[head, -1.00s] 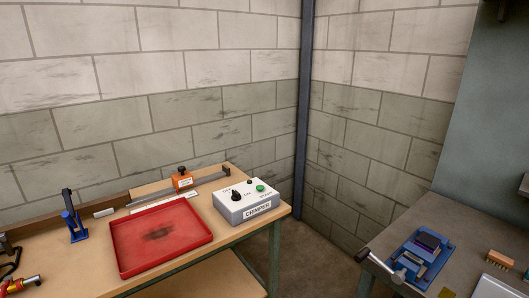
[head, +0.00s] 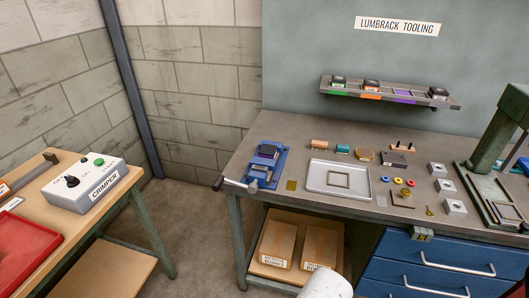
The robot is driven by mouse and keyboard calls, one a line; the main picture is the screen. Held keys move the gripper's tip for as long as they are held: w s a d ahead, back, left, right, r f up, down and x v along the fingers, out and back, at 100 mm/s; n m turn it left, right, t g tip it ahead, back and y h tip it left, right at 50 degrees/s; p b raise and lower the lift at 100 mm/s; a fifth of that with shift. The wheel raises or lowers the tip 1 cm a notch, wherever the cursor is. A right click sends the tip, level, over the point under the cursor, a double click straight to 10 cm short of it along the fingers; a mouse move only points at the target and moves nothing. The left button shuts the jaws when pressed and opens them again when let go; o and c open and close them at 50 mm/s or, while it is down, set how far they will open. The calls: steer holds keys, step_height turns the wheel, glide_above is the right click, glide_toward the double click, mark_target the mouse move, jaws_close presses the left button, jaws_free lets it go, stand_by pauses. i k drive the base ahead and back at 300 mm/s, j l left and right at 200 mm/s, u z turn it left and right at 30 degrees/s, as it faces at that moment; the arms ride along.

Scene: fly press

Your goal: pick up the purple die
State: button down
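A dark block with a purple band, which looks like the purple die (head: 267,152), sits in a blue vise (head: 280,165) at the left end of the grey workbench. The vise's handle points left past the bench edge. A white rounded part at the bottom centre looks like part of my arm. My gripper is not in view.
A wall shelf (head: 455,103) holds dies with green and orange labels; its purple-labelled place looks empty. The grey bench (head: 330,133) also carries a tray (head: 312,188), small blocks, rings and a press (head: 490,150). Floor shows between this bench and the wooden table (head: 110,215).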

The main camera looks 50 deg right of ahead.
mark_target(266, 150)
steer(key=z, duration=0.7)
steer(key=i+j+z, duration=0.15)
steer(key=j+z, duration=0.2)
steer(key=i+j+z, duration=0.1)
steer(key=j+z, duration=0.2)
steer(key=j, duration=0.3)
steer(key=j+z, duration=0.35)
steer(key=j, duration=0.2)
steer(key=i, duration=0.05)
